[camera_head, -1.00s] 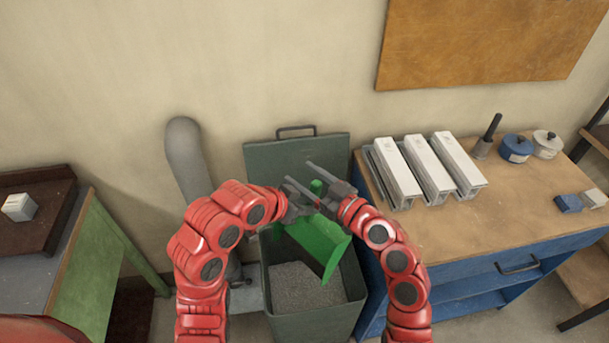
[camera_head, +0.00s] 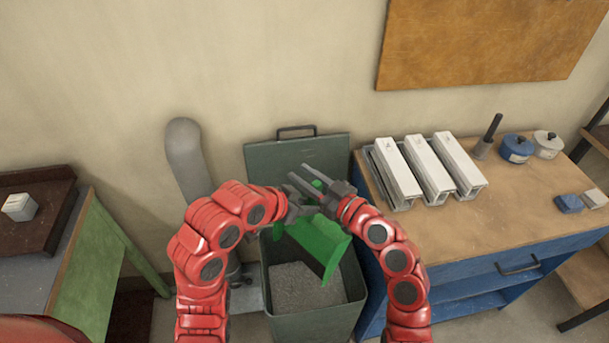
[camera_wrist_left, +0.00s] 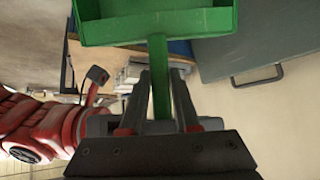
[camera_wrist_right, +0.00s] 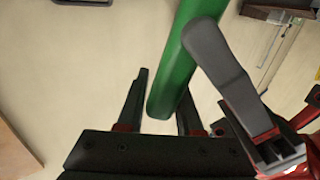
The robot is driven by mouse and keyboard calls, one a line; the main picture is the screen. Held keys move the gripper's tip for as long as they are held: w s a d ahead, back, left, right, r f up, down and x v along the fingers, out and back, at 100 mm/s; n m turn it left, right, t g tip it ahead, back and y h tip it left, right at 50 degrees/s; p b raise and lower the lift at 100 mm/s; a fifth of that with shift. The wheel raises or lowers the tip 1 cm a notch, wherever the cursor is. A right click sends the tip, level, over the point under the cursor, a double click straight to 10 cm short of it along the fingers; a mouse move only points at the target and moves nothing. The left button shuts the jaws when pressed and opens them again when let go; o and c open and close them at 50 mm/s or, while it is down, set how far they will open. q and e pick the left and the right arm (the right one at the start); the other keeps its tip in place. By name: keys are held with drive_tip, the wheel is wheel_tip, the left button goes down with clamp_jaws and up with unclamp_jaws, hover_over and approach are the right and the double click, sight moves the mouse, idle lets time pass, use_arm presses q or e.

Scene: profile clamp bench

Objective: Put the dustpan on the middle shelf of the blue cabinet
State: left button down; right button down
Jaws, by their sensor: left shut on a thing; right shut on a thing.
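The green dustpan (camera_head: 318,240) hangs over the grey bin with its pan below my grippers. My left gripper (camera_head: 303,192) is shut on its handle; the left wrist view shows the handle (camera_wrist_left: 160,90) between the fingers and the pan (camera_wrist_left: 155,22) beyond. My right gripper (camera_head: 314,178) is shut on the same handle, close to the left one; the right wrist view shows the thick handle end (camera_wrist_right: 172,85) between its fingers. The blue cabinet (camera_head: 435,265) stands to the right under a wooden top, with open shelves (camera_head: 475,303) below a drawer. Its shelves are partly hidden by my right arm.
The grey bin (camera_head: 335,322) has its lid (camera_head: 262,158) raised and holds grey granules (camera_head: 300,290). White profiles (camera_head: 432,170), a blue pot (camera_head: 515,147) and small blocks stand on the cabinet top. A green-sided table (camera_head: 85,255) is at left.

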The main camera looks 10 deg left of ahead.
idle(0.8)
use_arm(q)
drive_tip(key=c, duration=0.6)
unclamp_jaws()
drive_tip(key=shift+o, duration=0.2)
drive_tip(key=shift+a, duration=0.1)
